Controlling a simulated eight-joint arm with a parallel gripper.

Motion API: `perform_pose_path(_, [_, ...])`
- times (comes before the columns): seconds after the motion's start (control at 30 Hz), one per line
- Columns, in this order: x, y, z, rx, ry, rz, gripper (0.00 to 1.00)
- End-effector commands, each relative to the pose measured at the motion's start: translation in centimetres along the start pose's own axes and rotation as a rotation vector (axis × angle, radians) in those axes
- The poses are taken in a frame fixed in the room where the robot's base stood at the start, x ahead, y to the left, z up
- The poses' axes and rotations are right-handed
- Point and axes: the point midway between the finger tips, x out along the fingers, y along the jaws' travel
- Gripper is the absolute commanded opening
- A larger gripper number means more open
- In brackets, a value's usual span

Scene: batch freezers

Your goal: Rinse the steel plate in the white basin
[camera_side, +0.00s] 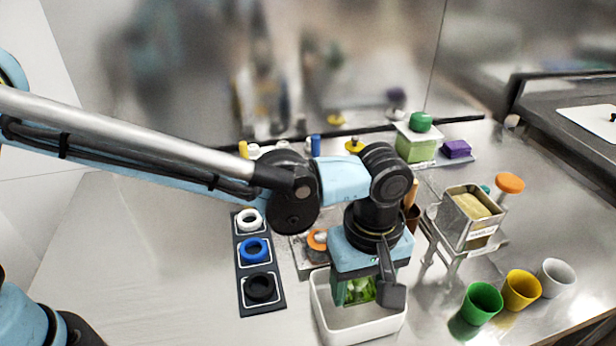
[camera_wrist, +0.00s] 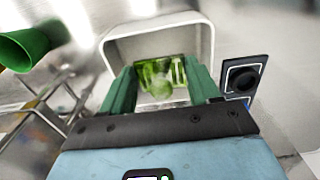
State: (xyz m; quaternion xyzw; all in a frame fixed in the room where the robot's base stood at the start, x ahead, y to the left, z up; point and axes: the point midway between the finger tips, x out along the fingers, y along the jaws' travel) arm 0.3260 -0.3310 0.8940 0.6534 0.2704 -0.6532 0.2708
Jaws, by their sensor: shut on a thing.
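The white basin (camera_side: 362,332) stands on the steel worktop at the front middle, and it also shows at the top of the wrist view (camera_wrist: 122,50). My gripper (camera_side: 360,298) points down into the basin's opening. Its green fingers (camera_wrist: 163,84) are apart, with a shiny piece between them. I take this piece for the steel plate (camera_wrist: 158,72); it looks green and patchy, probably from mirroring the fingers. In the side view the arm and fingers hide most of it. I cannot tell whether it touches the basin's bottom.
A dark strip with white, blue and black rings (camera_side: 253,250) lies left of the basin. A wire stand with a steel container (camera_side: 470,215) is to the right. Green (camera_side: 482,302), yellow (camera_side: 521,289) and white cups (camera_side: 555,277) stand at the front right. The left worktop is clear.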

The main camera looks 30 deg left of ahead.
Motion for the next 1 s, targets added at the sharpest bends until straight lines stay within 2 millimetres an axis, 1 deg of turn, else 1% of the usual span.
perform_pose_path(0.2, [1.8, 0.0, 0.0, 0.0, 0.0, 0.0, 0.28])
perform_pose_path(0.5, [4.0, 0.0, 0.0, 0.0, 0.0, 0.0, 0.28])
perform_pose_path(0.7, [4.8, 0.0, 0.0, 0.0, 0.0, 0.0, 0.28])
perform_pose_path(1.0, [5.0, 0.0, 0.0, 0.0, 0.0, 0.0, 0.28])
